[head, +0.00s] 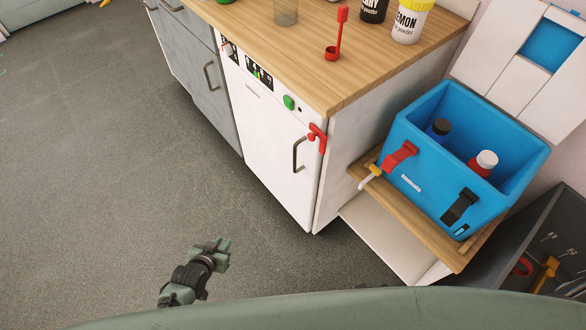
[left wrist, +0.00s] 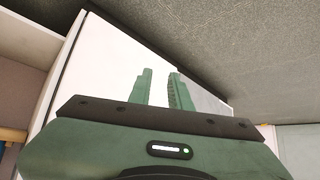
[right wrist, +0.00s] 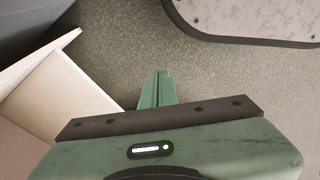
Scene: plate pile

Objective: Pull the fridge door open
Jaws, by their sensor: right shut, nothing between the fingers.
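The white door (head: 265,140) of the low appliance under the wooden counter, which looks like the fridge, appears shut. Its dark bar handle (head: 298,155) is near the door's right edge, with a red clip-like piece (head: 318,138) just above. My left gripper (head: 222,252) is over the floor, in front of and below the door, apart from the handle. In the left wrist view its two green fingers (left wrist: 160,88) are apart, with a white panel (left wrist: 110,60) beyond and nothing between them. My right gripper (right wrist: 157,88) is shut and empty above the floor.
A blue crate (head: 425,190) with bottles sits on a wooden shelf (head: 440,242) right of the fridge. A grey cabinet (head: 205,85) adjoins on the left. The wooden counter (head: 290,55) holds jars and a red stand. The floor in front is clear.

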